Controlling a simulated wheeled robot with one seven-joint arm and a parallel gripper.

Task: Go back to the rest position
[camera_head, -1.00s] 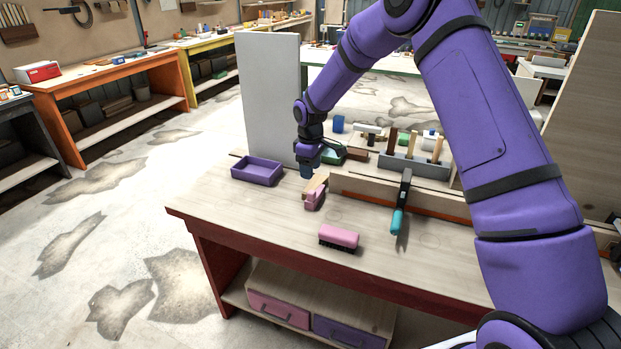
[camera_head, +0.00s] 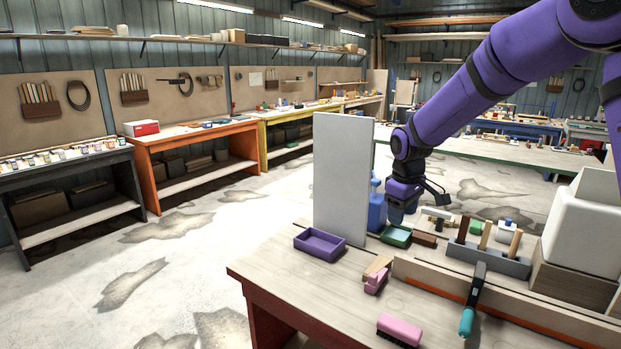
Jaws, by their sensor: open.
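My purple arm reaches in from the upper right. My gripper (camera_head: 395,218) points down above the back of the near workbench (camera_head: 300,285). It is open, and I see nothing held in it. It hangs over the area beside the green tray (camera_head: 397,236) and in front of a blue object (camera_head: 377,212). The gap between its fingers is too small to make out here.
A tall grey panel (camera_head: 342,180) stands left of my gripper. Near it lie a purple tray (camera_head: 320,244), a pink clamp-like tool (camera_head: 375,282), a pink brush (camera_head: 399,329) and a teal-handled tool (camera_head: 467,320). A grey tool holder (camera_head: 488,259) stands right. Open floor lies left.

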